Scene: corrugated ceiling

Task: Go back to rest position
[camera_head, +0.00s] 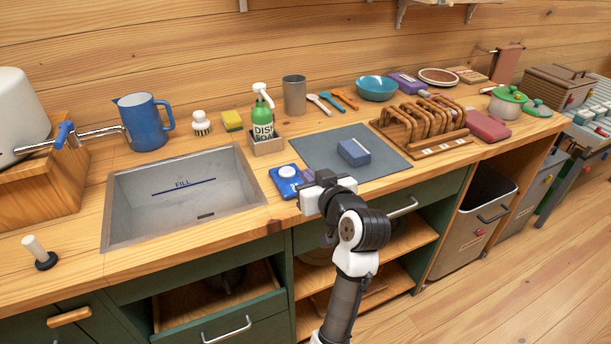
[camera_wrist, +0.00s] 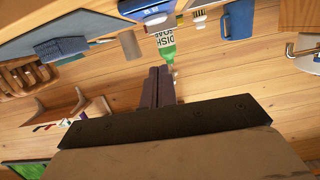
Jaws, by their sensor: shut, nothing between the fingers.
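My gripper (camera_head: 306,188) is at the counter's front edge, just right of the sink, pointing toward the counter. In the wrist view its dark fingers (camera_wrist: 160,74) are together with nothing between them. My arm rises from the bottom of the head view and bends at the wrist. A blue item with a white round patch (camera_head: 285,178) lies on the counter just beside the gripper in the picture. I cannot tell whether they touch.
The sink (camera_head: 183,190) is left of the gripper. A grey mat (camera_head: 318,150) with a blue block (camera_head: 354,152) lies behind it. The green dish soap bottle (camera_head: 262,115), metal cup (camera_head: 294,95) and wooden rack (camera_head: 423,128) stand further back. An open drawer (camera_head: 222,317) juts out below.

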